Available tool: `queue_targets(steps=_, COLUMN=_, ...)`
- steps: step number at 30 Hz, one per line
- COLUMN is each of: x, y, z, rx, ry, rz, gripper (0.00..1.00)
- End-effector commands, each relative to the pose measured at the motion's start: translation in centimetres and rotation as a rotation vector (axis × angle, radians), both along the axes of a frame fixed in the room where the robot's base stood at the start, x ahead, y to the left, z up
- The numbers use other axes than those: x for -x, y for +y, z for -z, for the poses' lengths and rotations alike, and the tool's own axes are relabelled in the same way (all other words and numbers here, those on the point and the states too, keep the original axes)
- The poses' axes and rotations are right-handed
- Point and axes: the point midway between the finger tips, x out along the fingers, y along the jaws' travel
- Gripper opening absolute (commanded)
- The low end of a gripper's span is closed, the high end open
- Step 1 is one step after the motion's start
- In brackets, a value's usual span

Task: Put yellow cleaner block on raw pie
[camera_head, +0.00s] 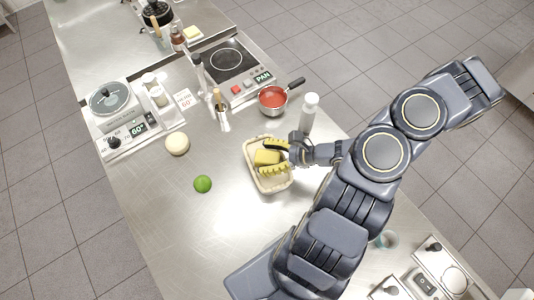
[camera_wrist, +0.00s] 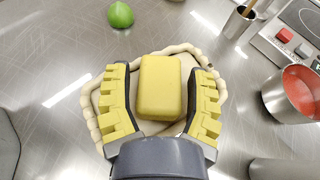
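The yellow cleaner block (camera_head: 266,157) is above or on the raw pie, within its outline; contact with the pie is unclear. The raw pie (camera_head: 274,187) is pale with a crimped rim and lies on the steel counter. In the wrist view, the block (camera_wrist: 160,88) is between the yellow ribbed fingers of my gripper (camera_wrist: 161,72). The fingertips are spread wider than the block, with a gap at the left finger and a narrow one at the right. The pie's rim (camera_wrist: 92,122) shows around the fingers; its middle is mostly hidden.
A green lime (camera_head: 202,184) and a round pale item (camera_head: 177,143) lie left of the pie. A saucepan of red sauce (camera_head: 272,99) and a white bottle (camera_head: 309,114) stand close behind it. The counter in front-left is clear.

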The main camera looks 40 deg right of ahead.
Motion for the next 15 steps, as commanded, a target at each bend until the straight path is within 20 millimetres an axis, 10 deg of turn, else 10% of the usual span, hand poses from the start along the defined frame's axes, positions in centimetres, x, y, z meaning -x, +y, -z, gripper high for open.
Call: queue_targets(steps=15, x=0.58, y=-0.76, z=-0.74, rx=0.003, ry=-0.002, rz=0.003, gripper=0.69)
